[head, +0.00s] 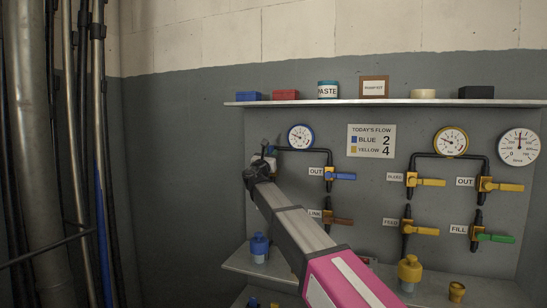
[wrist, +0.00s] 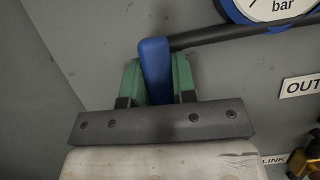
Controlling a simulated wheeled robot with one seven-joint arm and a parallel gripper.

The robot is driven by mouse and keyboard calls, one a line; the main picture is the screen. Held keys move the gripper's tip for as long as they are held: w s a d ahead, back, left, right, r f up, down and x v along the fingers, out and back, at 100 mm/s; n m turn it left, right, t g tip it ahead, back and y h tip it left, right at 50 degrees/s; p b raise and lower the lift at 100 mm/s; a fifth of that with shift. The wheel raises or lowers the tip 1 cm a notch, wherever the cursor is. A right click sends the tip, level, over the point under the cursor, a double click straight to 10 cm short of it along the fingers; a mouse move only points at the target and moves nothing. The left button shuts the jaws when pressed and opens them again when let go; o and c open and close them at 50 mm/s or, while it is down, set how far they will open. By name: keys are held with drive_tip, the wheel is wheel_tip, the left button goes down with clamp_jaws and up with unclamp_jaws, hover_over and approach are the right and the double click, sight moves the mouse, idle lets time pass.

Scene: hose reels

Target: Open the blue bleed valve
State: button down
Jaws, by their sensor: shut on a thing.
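My gripper (head: 264,163) is at the left end of the blue circuit's pipe, below the blue-rimmed gauge (head: 301,136). In the wrist view, its green fingertips (wrist: 157,82) are shut on a blue lever (wrist: 155,62), one on each side. The lever stands roughly upright in that view, beside a dark pipe (wrist: 200,37). I take it for the blue bleed valve's handle. Its valve body and any label are hidden behind my gripper and arm. The gauge's needle cannot be read clearly.
Right of my gripper are the blue OUT lever (head: 343,176) and brown LINK lever (head: 340,221). Farther right are yellow levers (head: 430,182) and a green FILL lever (head: 495,238). A shelf (head: 390,103) runs above; a blue bottle (head: 259,249) stands below.

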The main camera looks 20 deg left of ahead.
drive_tip(key=shift+a+f+n+y, duration=0.1)
drive_tip(key=shift+a+n+y, duration=0.15)
drive_tip(key=shift+n+y, duration=0.25)
drive_tip(key=c, duration=0.9)
unclamp_jaws()
drive_tip(key=shift+s, duration=0.1)
drive_tip(key=v, duration=1)
drive_tip(key=shift+s+a+f, duration=0.1)
drive_tip(key=shift+s+f, duration=0.05)
drive_tip(key=shift+s, duration=0.15)
